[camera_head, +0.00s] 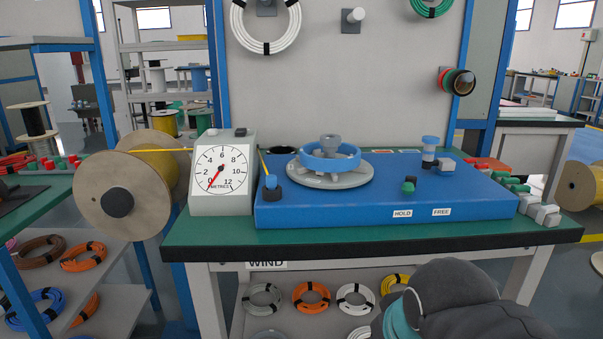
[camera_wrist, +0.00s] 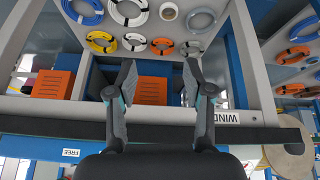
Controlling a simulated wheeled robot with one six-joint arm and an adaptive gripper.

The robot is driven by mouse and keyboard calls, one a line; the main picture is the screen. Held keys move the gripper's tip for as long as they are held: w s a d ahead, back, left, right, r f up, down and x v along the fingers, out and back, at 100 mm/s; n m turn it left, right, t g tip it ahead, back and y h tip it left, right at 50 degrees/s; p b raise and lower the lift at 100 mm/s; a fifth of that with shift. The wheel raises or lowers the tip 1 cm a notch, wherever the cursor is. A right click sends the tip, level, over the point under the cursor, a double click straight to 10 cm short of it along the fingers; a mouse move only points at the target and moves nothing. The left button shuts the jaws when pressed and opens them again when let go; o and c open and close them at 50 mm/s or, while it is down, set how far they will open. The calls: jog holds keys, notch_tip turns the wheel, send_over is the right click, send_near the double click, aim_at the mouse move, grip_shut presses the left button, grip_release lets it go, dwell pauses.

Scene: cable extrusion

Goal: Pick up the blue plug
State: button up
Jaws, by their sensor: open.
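No separate plug can be made out for certain as the blue plug. Neither blue piece shows clearly in the wrist view.
Several red, green and grey connectors (camera_head: 544,214) lie at the right end of the green bench (camera_head: 375,239). A dial gauge (camera_head: 221,170) and a wooden spool (camera_head: 92,190) stand left. A blue ring wheel (camera_head: 330,158) sits mid-machine. Cable coils (camera_wrist: 127,12) lie on the shelf.

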jog(key=w+a+r+n+g+h+p, duration=0.1)
jog(key=w+a+r+n, duration=0.2)
jog(key=w+r+n, duration=0.55)
jog(key=w+a+r+n+p, duration=0.1)
jog(key=w+a+r+n, duration=0.4)
jog(key=r, duration=0.6)
jog(key=w+a+r+n+g+h+p, duration=0.1)
jog(key=w+a+r+n+h+p, duration=0.1)
jog(key=w+a+r+n, duration=0.9)
send_over(270, 176)
jog(key=s+a, duration=0.2)
notch_tip(270, 176, down, 8)
jog(key=shift+n, duration=0.45)
jog(key=shift+d+x, duration=0.2)
jog(key=shift+x, duration=2.75)
jog(key=c, duration=0.9)
